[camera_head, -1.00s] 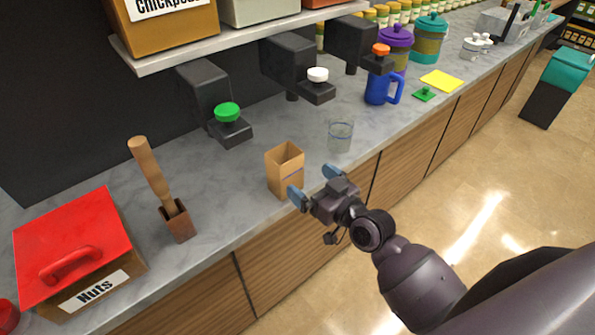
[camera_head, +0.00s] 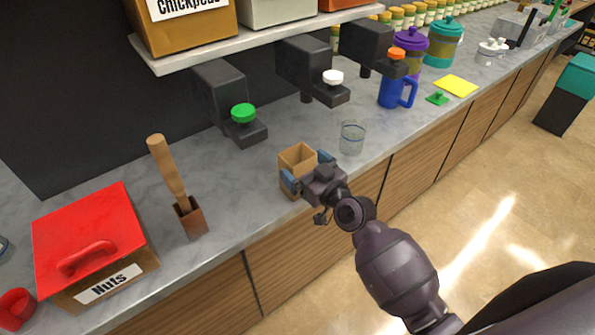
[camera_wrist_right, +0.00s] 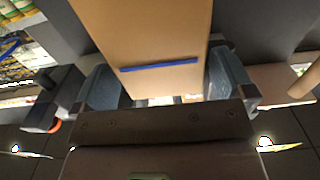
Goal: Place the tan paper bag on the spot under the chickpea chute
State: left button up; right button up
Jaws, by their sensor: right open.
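The tan paper bag (camera_head: 297,158) stands upright and open-topped on the grey counter near its front edge. My right gripper (camera_head: 305,172) is open, with its blue fingers on either side of the bag. In the right wrist view the bag (camera_wrist_right: 150,35), with a blue line across it, fills the space between the two fingers (camera_wrist_right: 163,85). The chickpea chute (camera_head: 222,95), with a green knob (camera_head: 243,113), is behind and left of the bag, under the chickpea bin (camera_head: 187,28). The counter below it is bare. My left gripper is not in view.
A glass (camera_head: 352,138) stands just right of the bag. A blue mug (camera_head: 392,92) is farther right.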

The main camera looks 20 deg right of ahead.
jog(key=x, duration=0.3)
jog(key=shift+w+a+f, duration=0.15)
jog(key=c, duration=0.9)
